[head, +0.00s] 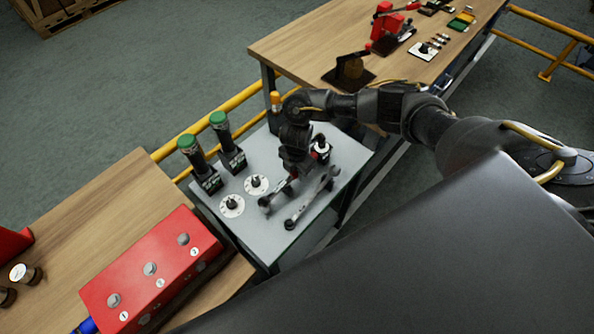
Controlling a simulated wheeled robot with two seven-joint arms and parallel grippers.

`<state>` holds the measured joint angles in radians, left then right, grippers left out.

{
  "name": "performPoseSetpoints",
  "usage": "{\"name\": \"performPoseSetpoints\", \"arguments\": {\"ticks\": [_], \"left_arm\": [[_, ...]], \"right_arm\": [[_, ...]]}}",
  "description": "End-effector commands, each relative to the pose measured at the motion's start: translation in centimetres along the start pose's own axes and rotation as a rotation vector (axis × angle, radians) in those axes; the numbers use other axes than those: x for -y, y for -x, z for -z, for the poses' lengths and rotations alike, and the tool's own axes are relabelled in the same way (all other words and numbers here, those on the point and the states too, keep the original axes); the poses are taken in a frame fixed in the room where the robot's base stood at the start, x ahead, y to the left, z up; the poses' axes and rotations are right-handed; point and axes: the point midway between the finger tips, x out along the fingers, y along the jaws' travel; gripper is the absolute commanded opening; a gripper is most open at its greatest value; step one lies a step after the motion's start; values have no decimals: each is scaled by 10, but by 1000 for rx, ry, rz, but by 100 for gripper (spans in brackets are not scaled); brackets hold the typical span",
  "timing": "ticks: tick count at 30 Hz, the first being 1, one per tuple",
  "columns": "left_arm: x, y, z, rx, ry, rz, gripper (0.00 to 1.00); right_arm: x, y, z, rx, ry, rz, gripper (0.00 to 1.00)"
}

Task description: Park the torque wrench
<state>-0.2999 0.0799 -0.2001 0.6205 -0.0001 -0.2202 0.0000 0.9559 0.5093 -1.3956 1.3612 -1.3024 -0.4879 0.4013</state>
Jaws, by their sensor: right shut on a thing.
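My right gripper (291,175) points down over the grey cart top (262,153). It is shut on a dark bar-like tool, which I take to be the torque wrench (268,202). Its round end points to the lower left, and the gripper hides part of its length. I cannot tell whether the tool touches the cart top. My left gripper is not in view.
Two green-topped cylinders (222,130) and two white dials with black knobs (256,184) stand left of the gripper. A red box (150,268) sits on the left wooden bench (105,215). A yellow rail (240,97) runs behind the cart. Another bench (315,38) is at upper right.

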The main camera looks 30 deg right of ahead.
Motion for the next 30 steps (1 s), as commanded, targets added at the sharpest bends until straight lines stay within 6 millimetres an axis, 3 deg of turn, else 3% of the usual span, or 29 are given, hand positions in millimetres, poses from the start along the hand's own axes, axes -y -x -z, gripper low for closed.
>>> {"name": "performPoseSetpoints", "arguments": {"ticks": [16, 17, 22, 30], "left_arm": [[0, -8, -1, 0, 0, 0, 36], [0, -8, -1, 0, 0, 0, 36], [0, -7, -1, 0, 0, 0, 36], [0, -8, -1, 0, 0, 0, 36]], "right_arm": [[-1, -10, 0, 0, 0, -2, 0], [-1, -10, 0, 0, 0, -2, 27], [0, -10, 0, 0, 0, -1, 49], [0, -10, 0, 0, 0, 1, 50]]}}
